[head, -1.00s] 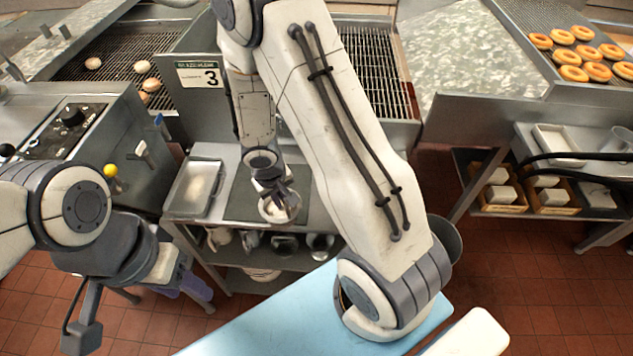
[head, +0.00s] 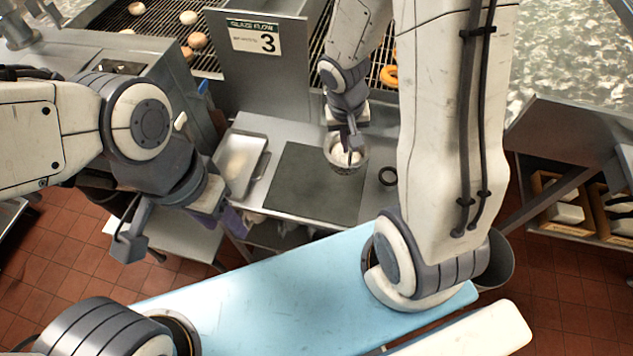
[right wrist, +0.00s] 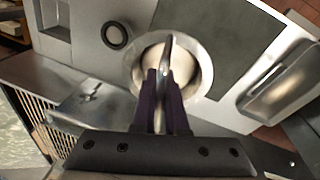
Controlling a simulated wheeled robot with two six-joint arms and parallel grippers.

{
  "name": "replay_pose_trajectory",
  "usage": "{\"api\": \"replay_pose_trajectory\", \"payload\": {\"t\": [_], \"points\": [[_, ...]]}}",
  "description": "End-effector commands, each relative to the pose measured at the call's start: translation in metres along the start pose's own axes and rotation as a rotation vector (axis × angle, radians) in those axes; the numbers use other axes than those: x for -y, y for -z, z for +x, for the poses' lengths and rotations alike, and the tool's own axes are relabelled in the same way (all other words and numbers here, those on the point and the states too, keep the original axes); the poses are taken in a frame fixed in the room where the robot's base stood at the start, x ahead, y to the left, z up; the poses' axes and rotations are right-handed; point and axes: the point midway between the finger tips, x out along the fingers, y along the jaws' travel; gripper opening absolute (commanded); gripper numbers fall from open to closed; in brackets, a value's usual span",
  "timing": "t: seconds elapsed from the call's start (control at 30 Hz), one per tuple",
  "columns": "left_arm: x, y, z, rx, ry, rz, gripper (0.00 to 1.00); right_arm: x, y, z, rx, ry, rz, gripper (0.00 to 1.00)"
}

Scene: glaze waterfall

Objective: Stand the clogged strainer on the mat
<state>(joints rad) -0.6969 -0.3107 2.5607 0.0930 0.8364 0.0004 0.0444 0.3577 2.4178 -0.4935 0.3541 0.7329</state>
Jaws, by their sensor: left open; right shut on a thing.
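The strainer (head: 345,158) is a round metal bowl filled with pale matter. My right gripper (head: 350,143) is shut on it, and its dark fingers (right wrist: 163,88) grip a thin upright part across the bowl in the right wrist view. The strainer (right wrist: 198,82) overlaps the edge of the mat there. The mat (head: 312,185) is a flat dark grey rectangle on the metal table, and the strainer is at its right, far side. I cannot tell whether the bowl touches the surface. My left gripper (head: 235,218) is open and empty, left of the table, partly hidden by its wrist.
A shallow metal tray (head: 262,160) lies left of the mat. A black ring (head: 388,176) lies right of it, also in the right wrist view (right wrist: 115,36). A panel marked 3 (head: 258,60) stands behind the table. The mat's surface is bare.

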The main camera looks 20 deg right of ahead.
Motion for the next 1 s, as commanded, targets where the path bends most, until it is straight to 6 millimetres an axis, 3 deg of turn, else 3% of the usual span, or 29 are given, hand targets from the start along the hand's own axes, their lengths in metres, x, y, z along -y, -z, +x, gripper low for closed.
{"api": "replay_pose_trajectory", "payload": {"t": [0.03, 0.23, 0.37, 0.47, 0.67, 0.77, 1.0], "points": [[0.001, -0.001, 0.017, 0.0, 0.0, 0.0, 0.5, -0.012, -0.009, 0.003, 0.003, -0.006, 0.069, 0.0], [0.002, -0.002, 0.034, 0.0, 0.0, 0.001, 0.5, -0.033, -0.042, -0.01, 0.035, -0.026, 0.232, 0.0], [0.002, -0.001, 0.031, 0.0, 0.0, 0.001, 0.5, -0.035, -0.05, -0.016, 0.046, -0.034, 0.27, 0.0], [0.001, -0.001, 0.016, 0.0, 0.0, 0.001, 0.5, -0.033, -0.047, -0.018, 0.049, -0.042, 0.273, 0.0], [-0.001, 0.001, -0.019, -0.001, 0.0, 0.001, 0.5, -0.015, -0.041, -0.012, 0.055, -0.037, 0.265, 0.0], [-0.001, 0.001, -0.012, -0.001, 0.0, 0.001, 0.5, 0.009, -0.029, 0.009, 0.05, -0.033, 0.262, 0.0], [-0.002, 0.001, -0.022, 0.0, 0.0, 0.0, 0.5, 0.056, -0.005, 0.034, 0.048, -0.033, 0.265, 0.0]]}}
